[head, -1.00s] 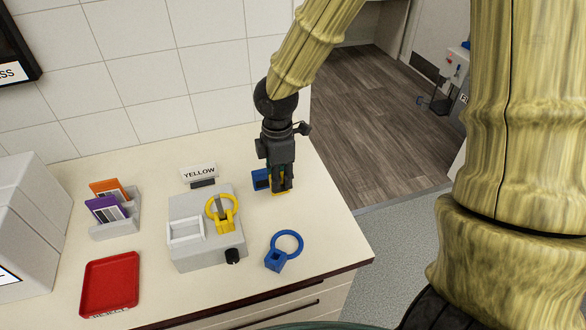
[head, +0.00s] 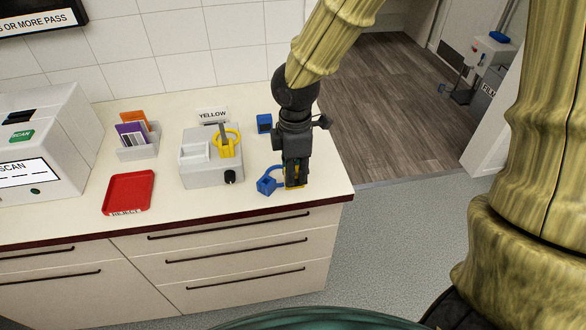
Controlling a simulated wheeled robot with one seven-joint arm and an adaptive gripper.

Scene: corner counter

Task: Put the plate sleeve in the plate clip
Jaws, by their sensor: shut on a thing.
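My gripper (head: 296,183) is shut on a small yellow piece (head: 292,188), mostly hidden by the fingers, near the counter's front right. A blue ring with a square block (head: 267,186) lies just left of the fingers, its right part hidden behind them. I cannot tell if they touch. A grey fixture (head: 212,176) holds a yellow ring piece (head: 229,147) on a grey upright, left of my gripper. A small blue block (head: 264,123) stands farther back. I cannot tell which of these is the plate sleeve or the plate clip.
A grey rack (head: 140,154) holds an orange card (head: 134,117) and a purple card (head: 129,137). A red reject tray (head: 130,193) lies in front, with a scan machine (head: 40,140) at far left. A "YELLOW" sign (head: 212,115) stands behind the fixture. The counter's right edge is near my gripper.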

